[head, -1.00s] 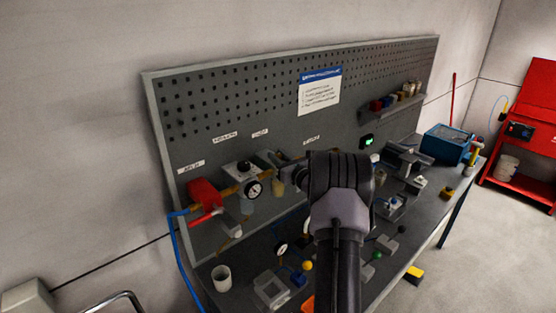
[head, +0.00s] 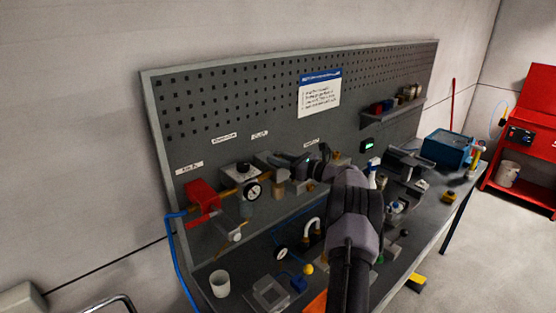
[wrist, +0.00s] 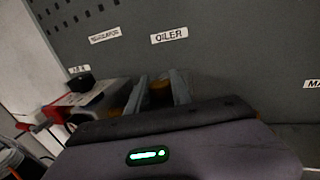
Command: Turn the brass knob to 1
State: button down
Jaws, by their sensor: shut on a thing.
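The brass knob (wrist: 160,88) shows in the wrist view as a small brownish piece below the OILER label. My gripper (wrist: 159,84) has one grey finger on each side of it and is shut on it. In the head view my gripper (head: 272,158) reaches left to the oiler unit on the panel, right of the round gauge (head: 253,191). There the knob is hidden by the fingers. No scale or number on the knob can be read.
A red valve (head: 202,197) with a blue hose is left of the gauge. A brass fitting (head: 338,159) stands right of my gripper. A white cup (head: 220,283) and several loose parts lie on the bench below. A blue box (head: 447,148) stands at the far right.

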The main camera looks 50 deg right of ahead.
jog(key=c, duration=1.1)
grip_release()
jog(key=s+d, duration=0.1)
jog(key=s, duration=0.4)
jog(key=s+d, duration=0.1)
jog(key=s, duration=0.5)
jog(key=s+d+b, duration=0.1)
jog(key=s, duration=0.5)
jog(key=shift+s, duration=0.1)
